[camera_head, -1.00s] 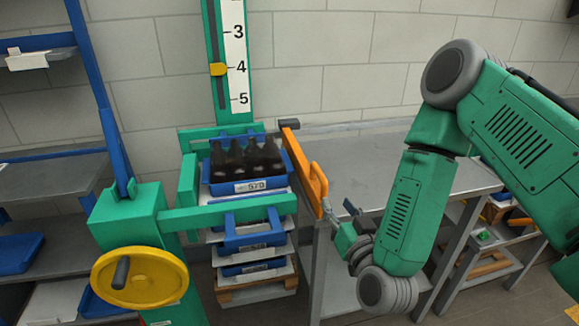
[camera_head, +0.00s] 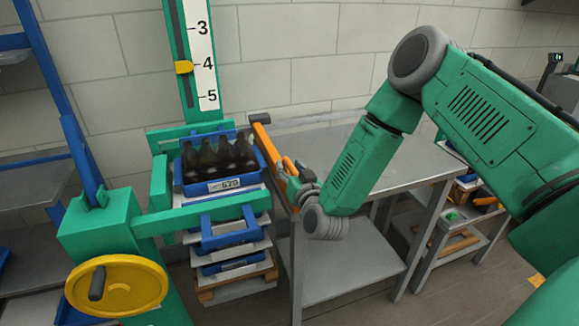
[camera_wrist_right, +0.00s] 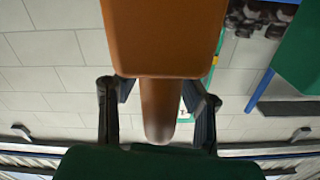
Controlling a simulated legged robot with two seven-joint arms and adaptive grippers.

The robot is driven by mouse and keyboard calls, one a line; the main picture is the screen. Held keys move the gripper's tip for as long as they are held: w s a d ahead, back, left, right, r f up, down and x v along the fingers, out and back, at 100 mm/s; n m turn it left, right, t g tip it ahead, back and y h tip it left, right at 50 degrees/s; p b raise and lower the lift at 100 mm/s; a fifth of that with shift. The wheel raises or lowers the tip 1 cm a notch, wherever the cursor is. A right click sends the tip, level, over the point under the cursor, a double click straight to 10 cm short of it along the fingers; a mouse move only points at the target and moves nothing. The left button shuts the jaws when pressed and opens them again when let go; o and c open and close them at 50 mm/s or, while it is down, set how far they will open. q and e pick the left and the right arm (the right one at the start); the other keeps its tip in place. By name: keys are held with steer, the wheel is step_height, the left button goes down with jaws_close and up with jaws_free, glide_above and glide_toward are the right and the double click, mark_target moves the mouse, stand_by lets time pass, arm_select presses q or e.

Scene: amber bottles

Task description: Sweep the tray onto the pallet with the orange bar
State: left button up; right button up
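The blue tray (camera_head: 222,187) holds several dark bottles (camera_head: 218,155) and sits at the top of a stack, within the green frame. The wooden pallet (camera_head: 237,285) shows at the foot of the stack, below more blue trays. The orange bar (camera_head: 263,143) stands along the tray's right side, between it and the grey table. My right gripper (camera_head: 294,181) is at the bar's handle. In the right wrist view, the handle (camera_wrist_right: 160,108) lies between the spread fingers (camera_wrist_right: 160,92), with gaps seen beside it; the bar partly hides their tips. My left gripper is not in view.
The grey table (camera_head: 345,150) to the right has a bare top. A green post with a number scale (camera_head: 203,60) rises behind the tray. A yellow handwheel (camera_head: 117,286) stands at front left. Shelves (camera_head: 40,180) stand at far left.

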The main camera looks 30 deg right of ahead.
jaws_close()
steer(key=a, duration=0.3)
steer(key=shift+w+a+b, duration=0.15)
steer(key=shift+w+b, duration=0.25)
jaws_free()
steer(key=shift+a, duration=0.1)
steer(key=v, duration=1.1)
steer(key=shift+s+a, duration=0.2)
steer(key=shift+s, duration=0.2)
